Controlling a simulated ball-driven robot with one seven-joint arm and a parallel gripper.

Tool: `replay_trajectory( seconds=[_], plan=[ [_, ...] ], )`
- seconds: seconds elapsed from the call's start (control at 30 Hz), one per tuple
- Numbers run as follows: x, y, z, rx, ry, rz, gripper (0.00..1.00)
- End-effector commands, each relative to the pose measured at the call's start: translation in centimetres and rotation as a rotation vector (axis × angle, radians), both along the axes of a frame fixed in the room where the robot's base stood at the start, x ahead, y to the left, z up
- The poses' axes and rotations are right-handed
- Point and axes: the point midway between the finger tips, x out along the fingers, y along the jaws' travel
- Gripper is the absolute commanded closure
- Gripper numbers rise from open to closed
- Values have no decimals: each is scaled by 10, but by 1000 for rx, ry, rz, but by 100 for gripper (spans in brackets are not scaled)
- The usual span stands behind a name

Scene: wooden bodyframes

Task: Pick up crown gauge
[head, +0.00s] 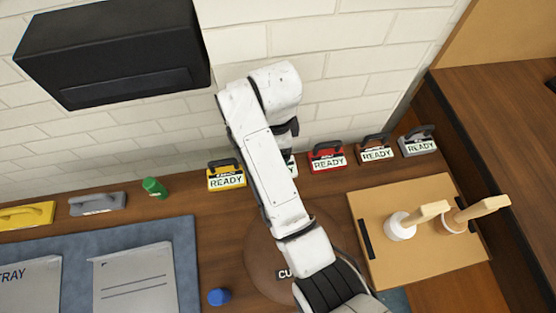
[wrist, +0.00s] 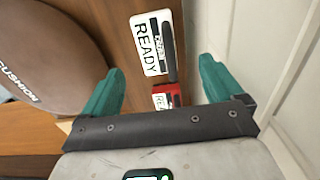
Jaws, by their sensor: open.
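Several block gauges with READY labels stand along the wall in the head view; their small name text is too blurred to tell which is the crown gauge. In the wrist view, a gauge with a white READY label (wrist: 150,45) and dark handle lies ahead of my gripper (wrist: 158,68). My teal fingers are spread wide with nothing held. A red gauge (wrist: 176,99) shows lower, between the fingers in the picture; I cannot tell its depth. In the head view my arm covers most of one gauge, between the yellow gauge (head: 226,177) and the red gauge (head: 327,158). The gripper is hidden there.
A brown gauge (head: 376,149) and grey gauge (head: 418,142) stand farther right. A round brown cushion (wrist: 45,55) lies beside the gauges. The white wall (wrist: 210,30) rises close behind them. A tan board (head: 375,278) with wooden-handled tools is at the right.

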Motion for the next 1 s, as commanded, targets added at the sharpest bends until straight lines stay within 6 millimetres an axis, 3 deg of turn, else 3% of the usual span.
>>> replay_trajectory(
  seconds=[0.13,0.43,0.7,1.0],
  plan=[
    [-1,-1,-23,-2,4,1,6],
    [-3,-2,-47,-2,2,1,6],
    [-6,-3,-83,-2,2,1,6],
    [-6,-3,-89,0,0,1,6]
  ],
)
